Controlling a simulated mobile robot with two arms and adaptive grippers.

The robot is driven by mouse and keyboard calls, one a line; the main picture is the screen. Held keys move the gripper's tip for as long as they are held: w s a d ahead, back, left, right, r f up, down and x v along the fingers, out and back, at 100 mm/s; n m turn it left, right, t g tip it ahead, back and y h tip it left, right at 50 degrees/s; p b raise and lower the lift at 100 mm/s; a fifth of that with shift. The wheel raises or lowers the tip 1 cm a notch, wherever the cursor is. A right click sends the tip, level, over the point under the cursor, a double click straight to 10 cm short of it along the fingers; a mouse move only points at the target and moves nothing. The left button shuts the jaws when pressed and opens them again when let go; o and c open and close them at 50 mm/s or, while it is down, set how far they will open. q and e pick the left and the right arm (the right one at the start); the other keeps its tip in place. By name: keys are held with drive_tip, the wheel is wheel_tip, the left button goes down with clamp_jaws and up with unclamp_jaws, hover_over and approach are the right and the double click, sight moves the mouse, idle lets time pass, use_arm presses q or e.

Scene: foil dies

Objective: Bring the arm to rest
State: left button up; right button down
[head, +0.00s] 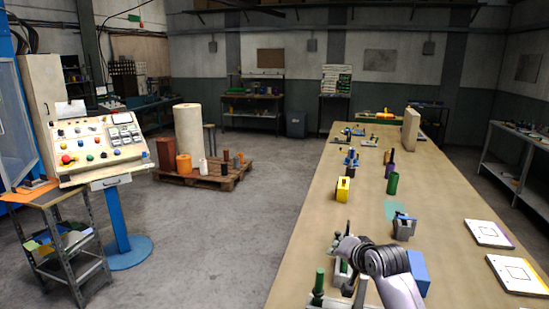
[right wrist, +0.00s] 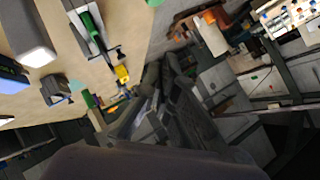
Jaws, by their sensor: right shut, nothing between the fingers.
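My right arm comes in at the bottom right of the head view, over the near end of the long workbench (head: 300,262). Its dark gripper (head: 345,246) is partly hidden by the wrist and overlaps small tools on the bench in the picture. In the right wrist view the gripper (right wrist: 163,92) is dark, shut and empty. My left gripper is not in view.
Near my right arm stand a green-handled tool (head: 319,282), a blue block (head: 418,272) and a grey device (head: 403,227). A yellow block (head: 342,190) and green cylinder (head: 392,183) stand farther along. The floor (head: 225,240) left of the bench is clear; a control console (head: 100,150) stands beyond.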

drive_tip(key=s+f+n+g+h, duration=0.1)
drive_tip(key=s+f+n+g, duration=0.3)
drive_tip(key=s+f, duration=1.4)
drive_tip(key=s+d+n+g+h, duration=0.1)
drive_tip(key=s+d+n+g, duration=0.1)
drive_tip(key=s, duration=1.2)
drive_tip(key=s+d+n+g+h, duration=0.1)
drive_tip(key=s+d+n+g, duration=0.15)
drive_tip(key=s, duration=1.05)
wheel_tip(320, 180, down, 30)
drive_tip(key=s+b, duration=0.2)
drive_tip(key=b, duration=0.1)
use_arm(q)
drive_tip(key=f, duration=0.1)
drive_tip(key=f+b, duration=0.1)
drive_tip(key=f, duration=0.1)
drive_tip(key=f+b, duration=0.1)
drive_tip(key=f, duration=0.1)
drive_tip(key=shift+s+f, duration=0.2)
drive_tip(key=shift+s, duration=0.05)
use_arm(e)
drive_tip(key=s+d+f+g, duration=0.1)
drive_tip(key=s+d+f, duration=0.1)
drive_tip(key=s+f, duration=1.4)
wheel_tip(320, 180, down, 2)
drive_tip(key=shift+s+d+f+g, duration=0.15)
drive_tip(key=shift+d+g, duration=0.05)
drive_tip(key=shift+g, duration=0.15)
drive_tip(key=shift+n, duration=0.25)
